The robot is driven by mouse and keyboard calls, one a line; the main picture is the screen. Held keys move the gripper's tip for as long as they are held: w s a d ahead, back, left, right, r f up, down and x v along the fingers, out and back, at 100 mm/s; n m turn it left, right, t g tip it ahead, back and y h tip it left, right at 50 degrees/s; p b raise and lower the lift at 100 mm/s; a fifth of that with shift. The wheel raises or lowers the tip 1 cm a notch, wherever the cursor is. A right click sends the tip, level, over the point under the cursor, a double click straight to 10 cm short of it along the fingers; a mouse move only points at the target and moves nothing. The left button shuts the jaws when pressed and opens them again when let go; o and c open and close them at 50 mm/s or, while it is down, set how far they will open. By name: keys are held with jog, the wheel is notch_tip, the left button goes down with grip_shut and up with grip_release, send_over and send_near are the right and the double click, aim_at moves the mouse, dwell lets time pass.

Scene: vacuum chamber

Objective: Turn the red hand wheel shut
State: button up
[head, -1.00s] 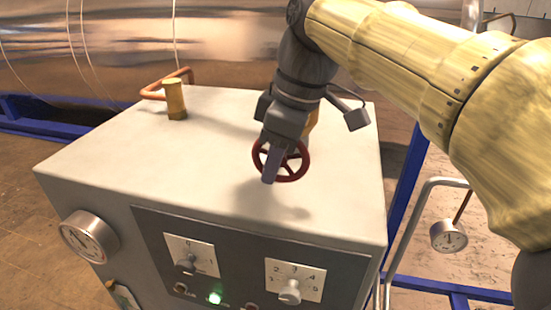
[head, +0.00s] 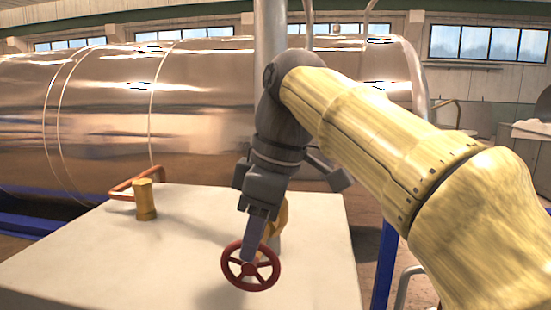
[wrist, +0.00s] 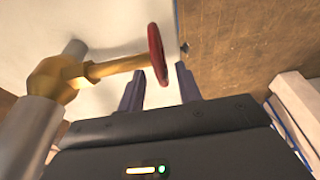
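The red hand wheel (head: 276,268) stands on edge on a brass valve at the box top, in the head view. My gripper (head: 249,266) reaches down over it, with one finger in front of the spokes near the hub. In the wrist view, the wheel (wrist: 155,48) shows edge-on at the end of a brass stem (wrist: 118,66). My gripper's fingers (wrist: 160,72) are apart, one on each side of the wheel's rim. A gap shows between the rim and each finger, so the gripper does not clamp it.
The pale box top (head: 90,260) is mostly bare around the valve. A brass fitting (head: 145,200) with a copper pipe (head: 124,188) stands at its back left. A large shiny metal cylinder (head: 200,110) lies behind the box. A blue frame post (head: 386,262) stands to the right.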

jog(key=p+v, duration=0.4)
jog(key=v, duration=0.7)
jog(key=shift+s, duration=0.15)
